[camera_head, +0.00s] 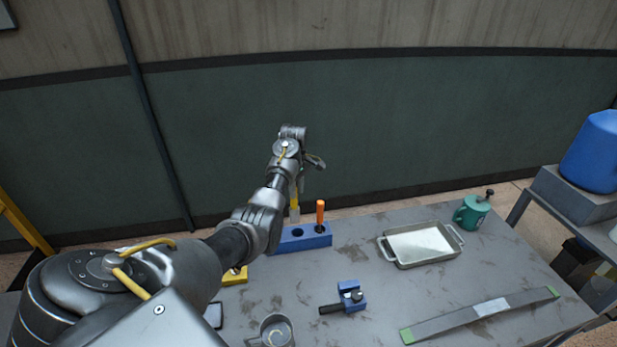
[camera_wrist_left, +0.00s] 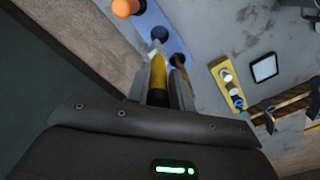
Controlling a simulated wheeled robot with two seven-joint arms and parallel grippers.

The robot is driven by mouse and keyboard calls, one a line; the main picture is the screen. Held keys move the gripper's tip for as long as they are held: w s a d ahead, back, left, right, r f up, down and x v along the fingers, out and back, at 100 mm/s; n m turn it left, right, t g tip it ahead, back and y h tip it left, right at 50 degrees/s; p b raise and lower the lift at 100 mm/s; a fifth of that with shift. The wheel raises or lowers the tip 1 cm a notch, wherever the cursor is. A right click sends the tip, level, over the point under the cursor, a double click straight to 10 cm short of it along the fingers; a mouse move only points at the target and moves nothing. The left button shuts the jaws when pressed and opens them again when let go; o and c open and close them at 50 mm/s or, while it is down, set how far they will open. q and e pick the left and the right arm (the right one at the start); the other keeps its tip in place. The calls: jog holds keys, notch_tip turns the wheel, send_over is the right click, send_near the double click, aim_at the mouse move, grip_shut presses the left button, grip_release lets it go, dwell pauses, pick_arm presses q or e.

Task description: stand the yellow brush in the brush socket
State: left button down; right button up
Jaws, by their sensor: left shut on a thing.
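My left gripper (camera_head: 298,183) is shut on the yellow brush (camera_head: 294,198). The brush hangs roughly upright with a pale lower end, over the left part of the blue socket block (camera_head: 285,246). In the left wrist view the yellow brush (camera_wrist_left: 157,85) sits between the fingers of my left gripper (camera_wrist_left: 166,75). The blue block (camera_wrist_left: 148,20) lies beyond it with a dark round hole. An orange-handled tool (camera_head: 320,213) stands in the block's right side. I cannot tell whether the brush tip touches the block. My right gripper is not in view.
A blue clamp-like tool (camera_head: 350,295), a metal cup (camera_head: 275,330) and a yellow holder (camera_head: 235,275) are nearer. A long green-ended bar (camera_head: 440,325) lies front right. The wall is close behind.

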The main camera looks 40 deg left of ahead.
pick_arm(q)
jog(key=f, duration=0.2)
jog(key=d+f+b, duration=0.1)
jog(key=shift+d+f+b, duration=0.1)
jog(key=shift+f+b, duration=0.2)
jog(key=shift+f, duration=0.1)
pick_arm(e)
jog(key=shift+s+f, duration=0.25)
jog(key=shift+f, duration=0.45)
pick_arm(q)
jog(key=shift+s, duration=0.1)
jog(key=shift+f+p, duration=0.1)
jog(key=shift+p, duration=0.25)
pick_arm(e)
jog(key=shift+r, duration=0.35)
